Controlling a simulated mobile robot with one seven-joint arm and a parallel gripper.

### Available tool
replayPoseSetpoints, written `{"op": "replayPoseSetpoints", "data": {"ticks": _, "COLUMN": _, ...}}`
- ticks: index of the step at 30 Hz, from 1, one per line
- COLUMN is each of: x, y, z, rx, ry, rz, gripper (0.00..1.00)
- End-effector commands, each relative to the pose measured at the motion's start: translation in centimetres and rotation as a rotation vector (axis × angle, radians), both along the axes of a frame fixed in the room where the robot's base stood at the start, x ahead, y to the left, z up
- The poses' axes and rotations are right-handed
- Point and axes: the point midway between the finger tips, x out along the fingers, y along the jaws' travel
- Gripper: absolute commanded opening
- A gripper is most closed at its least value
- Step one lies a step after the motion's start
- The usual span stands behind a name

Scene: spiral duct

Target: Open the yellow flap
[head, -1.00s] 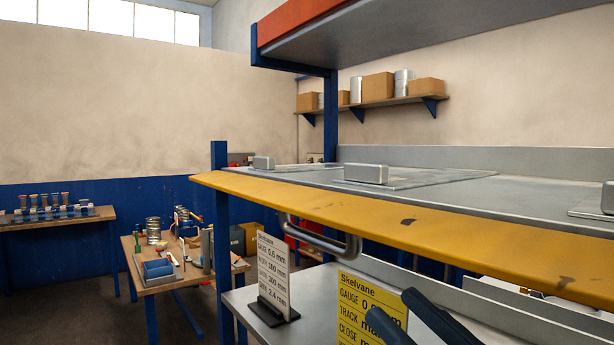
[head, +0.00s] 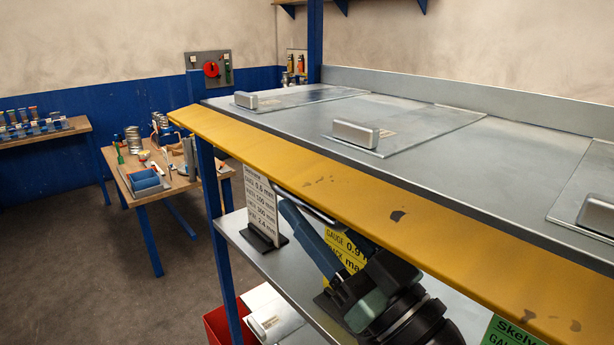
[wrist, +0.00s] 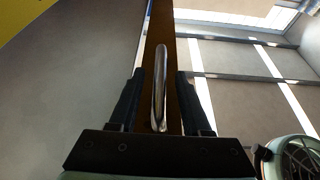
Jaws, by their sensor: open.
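The long yellow flap (head: 340,190) runs along the front edge of the upper metal shelf and slopes outward and down. A yellow corner (wrist: 18,15) also shows in the wrist view. A bent metal bar handle (head: 322,215) sits under the flap, mostly hidden by it in the head view. My gripper (head: 296,212) is below the flap at the handle, its fingertips partly covered by the flap. In the wrist view my gripper (wrist: 160,72) is open, and the handle bar (wrist: 158,85) lies between the two dark fingers, with visible gaps on both sides.
Flat panels with block handles (head: 355,134) lie on the upper shelf (head: 430,180). A lower shelf (head: 310,275) carries a white label stand (head: 263,205) and a yellow sign (head: 345,250) close to my gripper. A workbench (head: 160,190) stands at left; the floor before it is clear.

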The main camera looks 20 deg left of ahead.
Motion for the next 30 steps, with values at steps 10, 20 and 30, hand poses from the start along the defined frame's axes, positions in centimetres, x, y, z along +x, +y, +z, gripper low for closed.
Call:
{"op": "replayPoseSetpoints", "data": {"ticks": 10, "x": 0.84, "y": 1.21, "z": 0.54, "rx": -0.001, "ry": 0.0, "rz": -0.001, "gripper": 0.48}}
{"op": "replayPoseSetpoints", "data": {"ticks": 20, "x": 0.81, "y": 1.18, "z": 0.55, "rx": -0.001, "ry": -0.001, "rz": 0.0, "gripper": 0.14}}
{"op": "replayPoseSetpoints", "data": {"ticks": 30, "x": 0.79, "y": 1.17, "z": 0.55, "rx": 0.0, "ry": 0.0, "rz": -0.001, "gripper": 0.0}}
